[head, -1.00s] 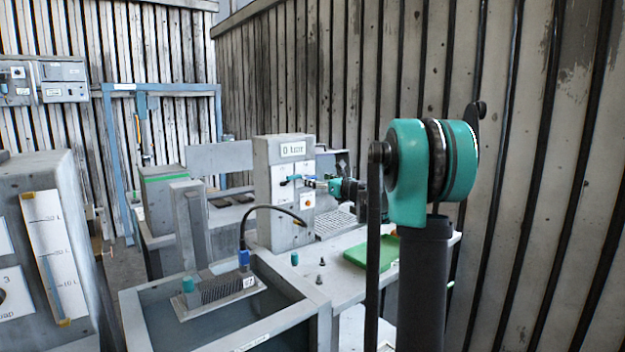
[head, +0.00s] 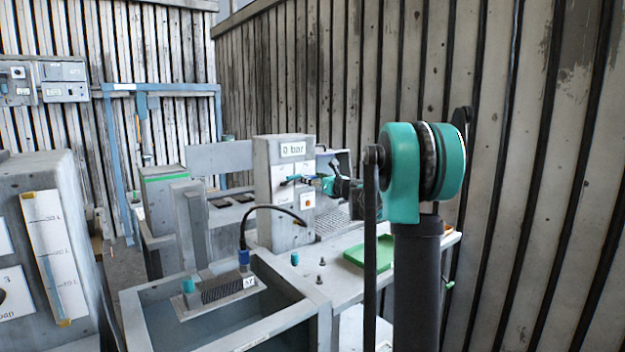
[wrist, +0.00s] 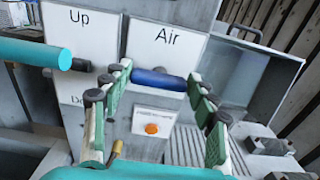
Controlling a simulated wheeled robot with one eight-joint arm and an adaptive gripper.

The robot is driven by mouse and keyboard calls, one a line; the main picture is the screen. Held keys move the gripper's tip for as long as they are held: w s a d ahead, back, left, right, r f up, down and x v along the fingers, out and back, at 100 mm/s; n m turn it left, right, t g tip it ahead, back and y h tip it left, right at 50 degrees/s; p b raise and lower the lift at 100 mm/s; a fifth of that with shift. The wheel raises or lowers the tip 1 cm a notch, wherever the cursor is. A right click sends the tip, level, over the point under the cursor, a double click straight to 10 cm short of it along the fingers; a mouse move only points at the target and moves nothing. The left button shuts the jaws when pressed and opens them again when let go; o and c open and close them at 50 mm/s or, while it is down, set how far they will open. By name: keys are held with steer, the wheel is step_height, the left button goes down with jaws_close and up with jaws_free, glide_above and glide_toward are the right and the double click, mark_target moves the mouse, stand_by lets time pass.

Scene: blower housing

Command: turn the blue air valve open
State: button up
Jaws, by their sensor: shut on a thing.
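The blue air valve handle (wrist: 160,78) lies level across the panel under the "Air" label in the wrist view. My gripper (wrist: 158,86) has its green-padded fingers on either side of it, one near each end, and is shut on it. In the head view my gripper (head: 325,185) is at the front of the grey control post (head: 277,215), and the handle is too small to make out there. The display (head: 293,149) on top of the post reads "0 bar".
A teal cylindrical handle (wrist: 35,45) stands out close left of my gripper, by the "Up" label (wrist: 78,17). An orange button (wrist: 151,128) is below the valve. A green tray (head: 368,252) lies on the bench, and a cable (head: 270,208) curves before the post.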

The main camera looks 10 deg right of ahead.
steer(key=shift+c, duration=0.2)
steer(key=shift+s+a+f+n, duration=0.1)
steer(key=shift+f+n, duration=0.05)
steer(key=shift+n, duration=4.3)
steer(key=shift+s+a+f+n, duration=0.1)
steer(key=shift+f+n, duration=0.05)
steer(key=shift+n, duration=4.3)
steer(key=o, duration=1.2)
steer(key=shift+c, duration=0.2)
steer(key=v, duration=1.2)
